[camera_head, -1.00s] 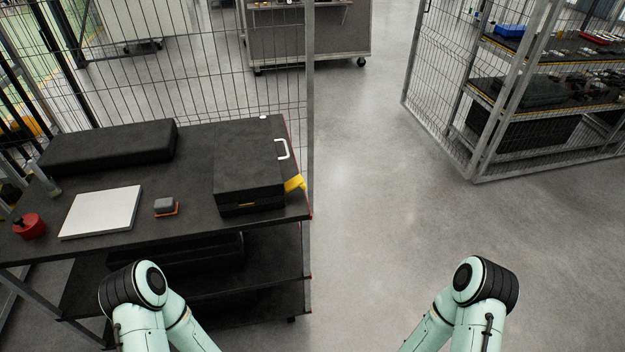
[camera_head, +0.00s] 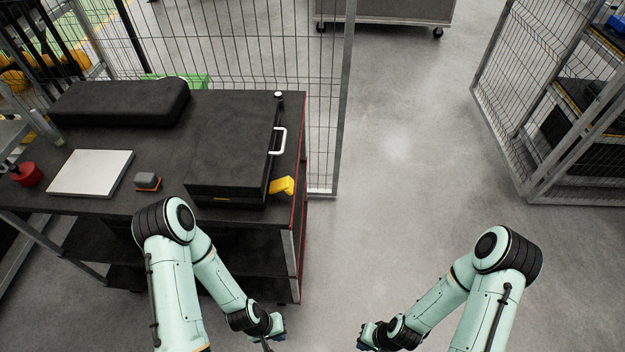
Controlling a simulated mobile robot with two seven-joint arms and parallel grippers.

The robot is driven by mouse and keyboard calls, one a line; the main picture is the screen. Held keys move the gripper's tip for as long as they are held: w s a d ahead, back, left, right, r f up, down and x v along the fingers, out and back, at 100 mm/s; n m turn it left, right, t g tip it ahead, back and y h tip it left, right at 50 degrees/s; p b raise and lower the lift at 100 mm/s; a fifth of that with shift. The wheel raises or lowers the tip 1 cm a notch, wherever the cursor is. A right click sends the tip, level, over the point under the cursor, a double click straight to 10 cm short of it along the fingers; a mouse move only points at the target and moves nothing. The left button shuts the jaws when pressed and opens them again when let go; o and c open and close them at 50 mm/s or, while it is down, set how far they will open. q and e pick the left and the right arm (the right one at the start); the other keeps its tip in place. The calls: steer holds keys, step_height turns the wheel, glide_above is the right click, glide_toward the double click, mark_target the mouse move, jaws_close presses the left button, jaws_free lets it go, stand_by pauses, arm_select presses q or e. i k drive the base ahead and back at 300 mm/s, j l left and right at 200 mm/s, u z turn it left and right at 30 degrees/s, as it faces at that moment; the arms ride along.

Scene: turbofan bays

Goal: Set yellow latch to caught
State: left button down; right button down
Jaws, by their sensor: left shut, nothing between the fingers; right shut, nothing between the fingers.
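The yellow latch (camera_head: 282,186) sits at the front right corner of the black case (camera_head: 232,155) on the dark bench. It sticks out to the right of the case's side; whether it is caught cannot be told at this size. A white handle (camera_head: 279,141) is on the case's right side. My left gripper (camera_head: 268,338) is low in the picture, below and in front of the bench, well apart from the latch. My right gripper (camera_head: 364,342) is at the bottom edge, over the floor. Both are shut and empty, their fingertips partly cut off or hidden.
On the bench (camera_head: 120,198) are a black padded block (camera_head: 120,102), a white panel (camera_head: 90,172), a small grey and orange item (camera_head: 147,182) and a red pot (camera_head: 27,175). Wire mesh fence stands behind. Open floor (camera_head: 400,160) lies to the right, before another mesh cage.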

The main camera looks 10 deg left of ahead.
mark_target(286, 182)
steer(key=i+l+u, duration=0.1)
steer(key=i+l, duration=0.25)
steer(key=l, duration=0.25)
steer(key=i+l+u, duration=0.15)
steer(key=l, duration=0.15)
steer(key=l+u, duration=0.1)
steer(key=z, duration=0.1)
